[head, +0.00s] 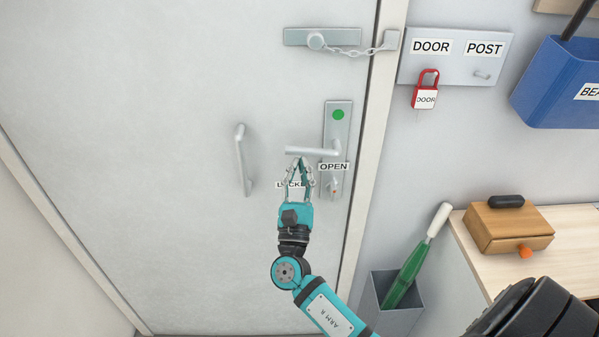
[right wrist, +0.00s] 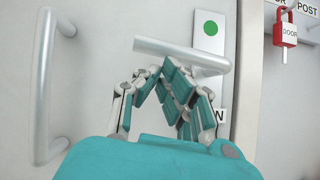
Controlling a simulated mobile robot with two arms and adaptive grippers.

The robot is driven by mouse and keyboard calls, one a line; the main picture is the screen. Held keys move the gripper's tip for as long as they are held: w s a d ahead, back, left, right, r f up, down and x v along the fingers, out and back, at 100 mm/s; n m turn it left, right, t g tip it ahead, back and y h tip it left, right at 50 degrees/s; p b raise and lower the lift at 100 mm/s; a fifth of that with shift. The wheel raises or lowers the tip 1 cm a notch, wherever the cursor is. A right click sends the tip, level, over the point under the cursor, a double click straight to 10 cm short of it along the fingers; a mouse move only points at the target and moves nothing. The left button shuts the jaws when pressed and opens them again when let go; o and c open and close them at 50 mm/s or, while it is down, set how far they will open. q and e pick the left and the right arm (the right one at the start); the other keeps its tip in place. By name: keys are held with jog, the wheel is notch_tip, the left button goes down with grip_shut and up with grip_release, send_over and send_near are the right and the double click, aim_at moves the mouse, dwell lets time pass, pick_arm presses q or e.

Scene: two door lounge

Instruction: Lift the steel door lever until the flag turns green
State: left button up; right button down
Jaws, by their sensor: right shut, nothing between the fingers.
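The steel door lever (head: 312,151) sticks out to the left from its plate (head: 330,185) on the grey door and looks about level. The round flag (head: 338,114) above it is green; it also shows green in the right wrist view (right wrist: 211,28). My right gripper (head: 297,162) is shut and empty, its fingertips just below the free end of the lever. In the right wrist view the lever (right wrist: 180,52) passes just beyond the fingertips (right wrist: 160,66); I cannot tell whether they touch it. My left gripper is not in view.
A vertical pull handle (head: 243,160) is left of the lever. A key (head: 334,188) sits below it. A door chain (head: 350,50) crosses above to the frame. A red padlock (head: 426,90) hangs right. A bin with a green umbrella (head: 408,268) and a wooden box (head: 507,228) stand lower right.

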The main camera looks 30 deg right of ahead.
aim_at(297, 153)
jog(key=shift+w+a+r+m+g+h+b, duration=0.1)
jog(key=shift+r+m+g+h+b, duration=0.6)
jog(key=shift+m, duration=0.65)
jog(key=shift+a+r+m+g+h+b, duration=0.1)
jog(key=shift+r+m+g+h+b, duration=0.35)
jog(key=shift+m+g, duration=0.75)
jog(key=shift+w+r+m+g+h+b, duration=0.1)
jog(key=shift+r+m+g+h+b, duration=0.45)
jog(key=shift+m, duration=1)
jog(key=shift+r, duration=0.2)
